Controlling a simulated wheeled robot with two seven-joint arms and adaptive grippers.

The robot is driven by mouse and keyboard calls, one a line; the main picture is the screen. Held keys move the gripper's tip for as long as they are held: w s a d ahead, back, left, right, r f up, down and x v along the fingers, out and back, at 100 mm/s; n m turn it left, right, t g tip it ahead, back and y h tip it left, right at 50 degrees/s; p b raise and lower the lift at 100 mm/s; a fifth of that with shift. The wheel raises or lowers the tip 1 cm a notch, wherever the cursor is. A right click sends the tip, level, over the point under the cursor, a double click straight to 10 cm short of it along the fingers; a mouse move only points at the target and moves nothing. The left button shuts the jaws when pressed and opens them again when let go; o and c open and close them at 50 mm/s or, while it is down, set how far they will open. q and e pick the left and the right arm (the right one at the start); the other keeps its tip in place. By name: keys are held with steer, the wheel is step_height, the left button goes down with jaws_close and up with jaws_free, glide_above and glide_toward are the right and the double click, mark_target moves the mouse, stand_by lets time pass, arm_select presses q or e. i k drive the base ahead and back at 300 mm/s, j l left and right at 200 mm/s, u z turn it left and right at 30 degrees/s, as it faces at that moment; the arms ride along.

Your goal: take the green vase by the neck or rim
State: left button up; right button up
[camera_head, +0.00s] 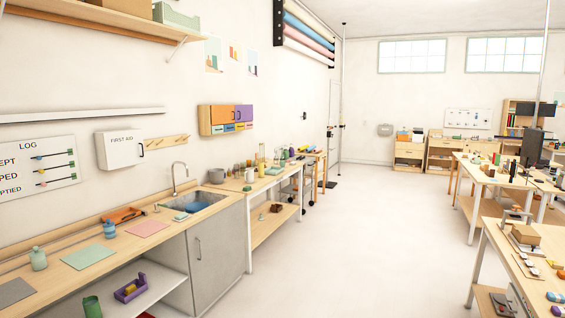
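A pale green vessel (39,260) with a narrow neck stands upright on the wooden counter at the left. It may be the green vase, but I cannot tell for sure. A darker green cup-like vessel (92,306) stands low at the left, by the open shelf under the counter, partly cut off by the frame. Several small bottles and jars stand on the farther table, too small to tell apart. Neither of my grippers is in view.
A purple caddy (130,288) sits on the shelf below. Work tables (497,180) stand at the right. The middle floor is clear.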

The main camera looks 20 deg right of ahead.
mark_target(282, 161)
steer(key=i+l+z, duration=0.3)
steer(key=i+l, duration=0.15)
steer(key=i, duration=0.35)
steer(key=i+l+z, duration=0.3)
steer(key=i, duration=0.5)
steer(key=i+z, duration=0.3)
steer(key=i, duration=4.75)
steer(key=i+l+u, duration=0.15)
steer(key=i+u, duration=0.35)
steer(key=i+l+u, duration=0.45)
steer(key=i, duration=0.15)
steer(key=i+l+u, duration=0.5)
steer(key=j, duration=0.05)
